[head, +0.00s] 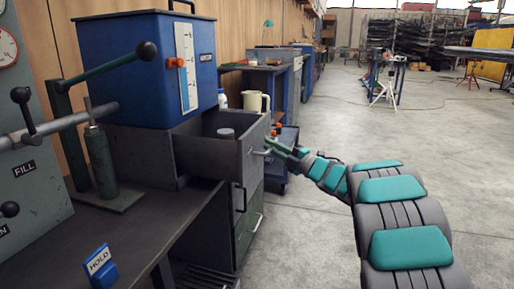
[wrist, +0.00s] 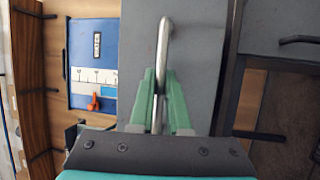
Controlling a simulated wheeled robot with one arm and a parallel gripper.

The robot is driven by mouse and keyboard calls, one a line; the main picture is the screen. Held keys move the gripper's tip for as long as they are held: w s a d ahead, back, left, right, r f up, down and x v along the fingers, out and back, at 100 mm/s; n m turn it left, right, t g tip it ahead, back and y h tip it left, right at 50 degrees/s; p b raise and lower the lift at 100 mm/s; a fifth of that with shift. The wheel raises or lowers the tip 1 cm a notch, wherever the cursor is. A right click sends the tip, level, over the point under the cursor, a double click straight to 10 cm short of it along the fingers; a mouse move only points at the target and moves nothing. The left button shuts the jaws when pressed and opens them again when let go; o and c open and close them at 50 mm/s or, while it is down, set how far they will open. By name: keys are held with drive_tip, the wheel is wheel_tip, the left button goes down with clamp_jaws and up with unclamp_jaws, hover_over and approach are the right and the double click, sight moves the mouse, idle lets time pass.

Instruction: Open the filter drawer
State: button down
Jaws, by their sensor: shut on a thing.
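The grey drawer (head: 228,155) stands pulled out of its cabinet below a blue tank, and its open inside shows in the head view. A round grey thing (head: 226,133) lies in it. My gripper (head: 273,148) is at the drawer's front, shut on the metal bar handle (head: 261,152). In the wrist view the green fingers of my gripper (wrist: 161,95) are on either side of the handle (wrist: 163,45), against the grey drawer front (wrist: 195,50). No label naming the filter drawer can be read.
The blue tank (head: 135,60) with a gauge and orange knob stands above the drawer. Another drawer, green with a bar handle (head: 256,224), is below. A bench (head: 140,225) with a HOLD block (head: 101,267) is at the front left. Concrete floor (head: 330,110) is open to the right.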

drive_tip(key=shift+s+d+f, duration=0.1)
drive_tip(key=shift+s+d, duration=0.2)
drive_tip(key=shift+d, duration=0.45)
drive_tip(key=c, duration=0.9)
unclamp_jaws()
drive_tip(key=shift+d, duration=0.15)
drive_tip(key=v, duration=0.7)
drive_tip(key=shift+s+d, duration=0.2)
drive_tip(key=shift+s, duration=0.05)
